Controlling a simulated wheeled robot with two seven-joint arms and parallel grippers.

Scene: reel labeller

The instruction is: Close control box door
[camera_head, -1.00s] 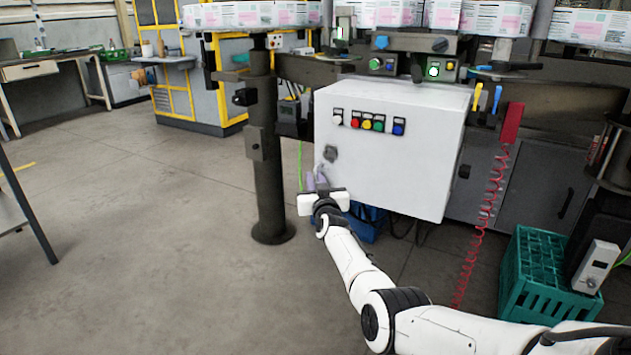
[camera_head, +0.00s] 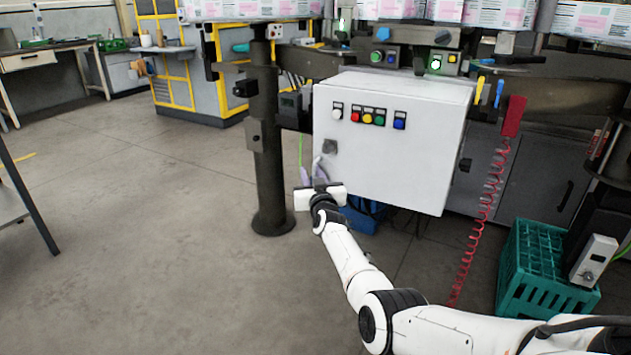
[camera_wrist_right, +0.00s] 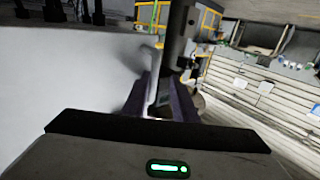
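The white control box (camera_head: 440,90) hangs below the machine in the middle of the head view. Its front door (camera_head: 385,160) carries a row of coloured buttons and a grey latch (camera_head: 329,147) near the left edge. The door looks about flush with the box; I cannot tell whether a small gap is left. My right gripper (camera_head: 311,172) is at the door's lower left edge, its purple fingers pointing up and apart. In the right wrist view, the fingers (camera_wrist_right: 168,98) stand apart near the white door edge (camera_wrist_right: 150,60); contact is unclear. My left gripper is out of view.
A dark round post (camera_head: 268,150) stands just left of the box and gripper. A red coiled hose (camera_head: 480,220) hangs to the right. A green crate (camera_head: 540,270) stands on the floor at right. The floor at left is open.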

